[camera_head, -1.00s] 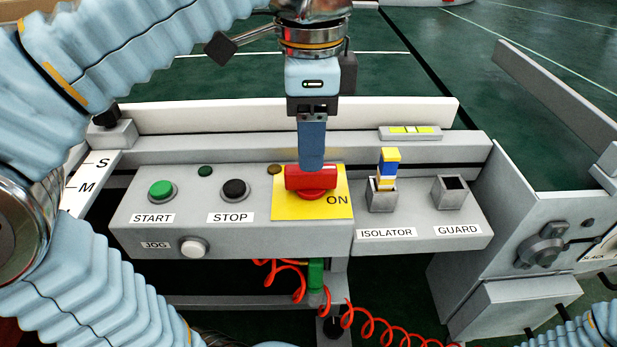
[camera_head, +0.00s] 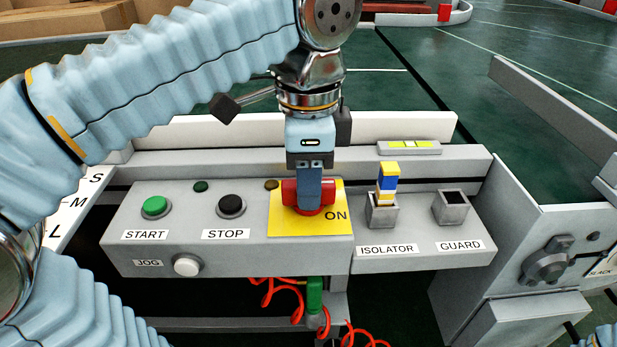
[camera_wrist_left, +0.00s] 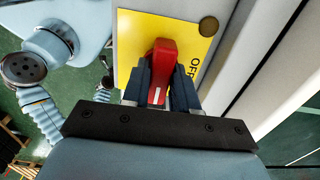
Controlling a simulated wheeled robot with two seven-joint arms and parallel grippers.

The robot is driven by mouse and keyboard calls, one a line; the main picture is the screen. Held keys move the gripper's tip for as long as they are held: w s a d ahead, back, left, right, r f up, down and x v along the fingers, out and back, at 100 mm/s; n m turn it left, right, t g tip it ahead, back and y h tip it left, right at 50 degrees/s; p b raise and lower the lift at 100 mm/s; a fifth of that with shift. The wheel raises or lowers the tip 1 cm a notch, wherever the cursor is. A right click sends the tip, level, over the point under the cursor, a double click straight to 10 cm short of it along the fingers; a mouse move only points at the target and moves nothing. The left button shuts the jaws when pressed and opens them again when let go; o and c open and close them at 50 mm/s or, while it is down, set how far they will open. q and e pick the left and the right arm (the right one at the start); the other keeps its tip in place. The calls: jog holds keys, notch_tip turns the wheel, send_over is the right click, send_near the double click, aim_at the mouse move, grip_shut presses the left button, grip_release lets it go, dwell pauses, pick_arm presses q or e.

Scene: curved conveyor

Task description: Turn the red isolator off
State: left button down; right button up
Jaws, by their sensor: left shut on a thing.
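The red isolator handle (camera_head: 290,192) stands on a yellow plate (camera_head: 335,195) on the grey control panel. It lies crosswise in the head view, with ON printed to its right. My left gripper (camera_head: 309,205) reaches down from above with its fingers over the middle of the handle. In the left wrist view the fingers (camera_wrist_left: 160,88) sit on both sides of the red handle (camera_wrist_left: 163,60), shut on it. My right gripper is out of view.
The panel has a green START button (camera_head: 155,206), black STOP button (camera_head: 231,205) and white JOG button (camera_head: 187,265). A blue, yellow and white tag stands in the ISOLATOR holder (camera_head: 381,213); the GUARD holder (camera_head: 452,208) is to its right. A pale rail (camera_head: 400,128) runs behind.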

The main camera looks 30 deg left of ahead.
pick_arm(q)
jog(key=shift+r+n+p, duration=0.15)
jog(key=shift+n+p, duration=0.8)
jog(key=shift+n, duration=0.25)
jog(key=n+p, duration=0.3)
jog(key=n, duration=0.2)
jog(key=n+p, duration=0.2)
jog(key=n, duration=0.4)
jog(key=shift+n+p, duration=0.7)
jog(key=shift+n, duration=1.5)
jog(key=shift+f, duration=0.2)
jog(key=c, duration=1)
grip_release()
jog(key=shift+o, duration=0.2)
